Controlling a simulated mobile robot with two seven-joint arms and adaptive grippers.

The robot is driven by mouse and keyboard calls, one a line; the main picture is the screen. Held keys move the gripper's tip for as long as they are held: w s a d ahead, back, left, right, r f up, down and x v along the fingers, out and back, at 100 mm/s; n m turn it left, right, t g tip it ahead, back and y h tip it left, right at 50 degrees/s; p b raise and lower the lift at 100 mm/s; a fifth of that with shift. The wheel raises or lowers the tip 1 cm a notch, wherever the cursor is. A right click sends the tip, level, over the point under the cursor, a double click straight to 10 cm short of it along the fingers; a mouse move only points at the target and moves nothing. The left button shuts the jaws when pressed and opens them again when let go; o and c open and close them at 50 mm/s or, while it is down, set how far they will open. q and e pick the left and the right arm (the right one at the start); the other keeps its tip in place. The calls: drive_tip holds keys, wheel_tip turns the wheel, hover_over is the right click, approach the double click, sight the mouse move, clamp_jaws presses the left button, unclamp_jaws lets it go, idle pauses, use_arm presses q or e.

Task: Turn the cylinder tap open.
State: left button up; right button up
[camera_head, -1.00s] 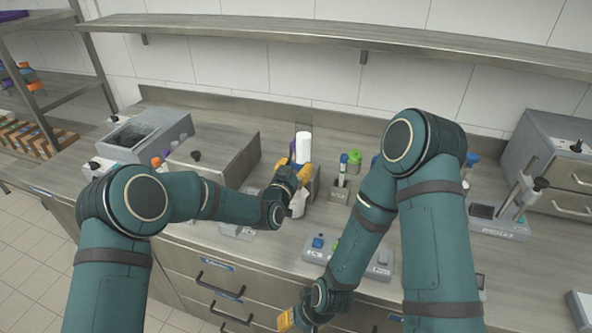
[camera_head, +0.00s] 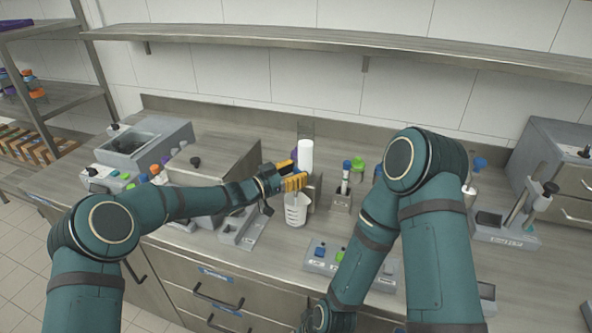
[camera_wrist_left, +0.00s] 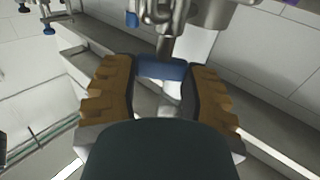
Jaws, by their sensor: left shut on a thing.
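A white upright cylinder (camera_head: 305,158) stands at the filler near the middle of the bench in the head view. My left gripper (camera_head: 290,176) is just in front of it, with yellow fingers. In the left wrist view, my left gripper (camera_wrist_left: 162,72) is shut on a blue tap handle (camera_wrist_left: 162,69). The handle lies crosswise between the finger pads, below a grey metal fitting (camera_wrist_left: 175,15). In the head view the fingers hide the handle. A whitish cup (camera_head: 297,208) stands upright below the gripper.
A rack with a blue-capped tube (camera_head: 343,180) stands just right of the filler. A panel with blue and green buttons (camera_head: 335,258) lies in front. A grey box (camera_head: 215,165) stands left. A long shelf (camera_head: 330,42) runs above.

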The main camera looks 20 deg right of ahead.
use_arm(q)
drive_tip(key=shift+w+r+m+g+h, duration=0.15)
drive_tip(key=shift+m+g+h, duration=0.15)
drive_tip(key=shift+m+g, duration=0.5)
drive_tip(key=shift+g, duration=0.7)
drive_tip(key=shift+m+g, duration=1.2)
drive_tip(key=shift+g, duration=0.2)
drive_tip(key=shift+g+b, duration=0.5)
drive_tip(key=shift+m+g, duration=0.4)
drive_tip(key=shift+m, duration=0.1)
drive_tip(key=o, duration=1.2)
drive_tip(key=shift+d, duration=0.1)
